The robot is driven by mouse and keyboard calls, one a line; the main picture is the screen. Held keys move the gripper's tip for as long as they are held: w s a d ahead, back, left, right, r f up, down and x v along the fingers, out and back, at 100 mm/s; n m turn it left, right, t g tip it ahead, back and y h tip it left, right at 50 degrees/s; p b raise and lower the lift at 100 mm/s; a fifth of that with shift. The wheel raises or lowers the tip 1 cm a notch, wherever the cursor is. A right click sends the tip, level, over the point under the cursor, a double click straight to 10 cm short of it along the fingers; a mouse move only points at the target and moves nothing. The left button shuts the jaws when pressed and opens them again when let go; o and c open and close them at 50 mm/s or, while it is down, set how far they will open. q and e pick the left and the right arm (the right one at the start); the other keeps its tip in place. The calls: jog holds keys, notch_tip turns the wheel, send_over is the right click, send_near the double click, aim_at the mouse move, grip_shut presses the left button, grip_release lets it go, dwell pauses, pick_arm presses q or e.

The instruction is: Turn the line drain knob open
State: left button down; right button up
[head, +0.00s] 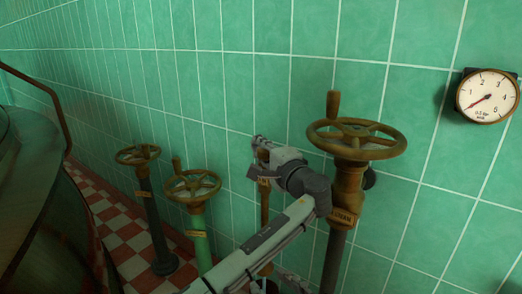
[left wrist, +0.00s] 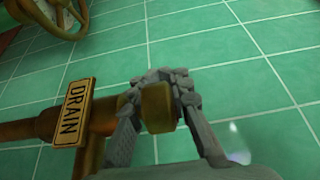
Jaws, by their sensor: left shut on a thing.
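The drain knob (left wrist: 157,108) is a brass, rounded knob in the left wrist view, at the end of a brown pipe with a yellow DRAIN tag (left wrist: 72,112). My left gripper (left wrist: 165,80) has a finger on each side of the knob and is shut on it. In the head view my left gripper (head: 264,150) is at the top of a thin brass upright pipe (head: 265,205), and it hides most of the knob.
A large brown handwheel valve (head: 357,138) with a tag stands close to the right of my left gripper. Two smaller handwheels, one on a green pipe (head: 192,185) and one on a dark pipe (head: 138,154), stand to the left. A gauge (head: 487,97) hangs on the green tiled wall.

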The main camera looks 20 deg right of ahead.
pick_arm(q)
jog(key=shift+a+n+y, duration=0.15)
jog(key=shift+n+y, duration=0.25)
jog(key=shift+y, duration=0.2)
jog(key=c, duration=1.4)
grip_release()
jog(key=shift+o, duration=0.2)
jog(key=shift+h, duration=0.3)
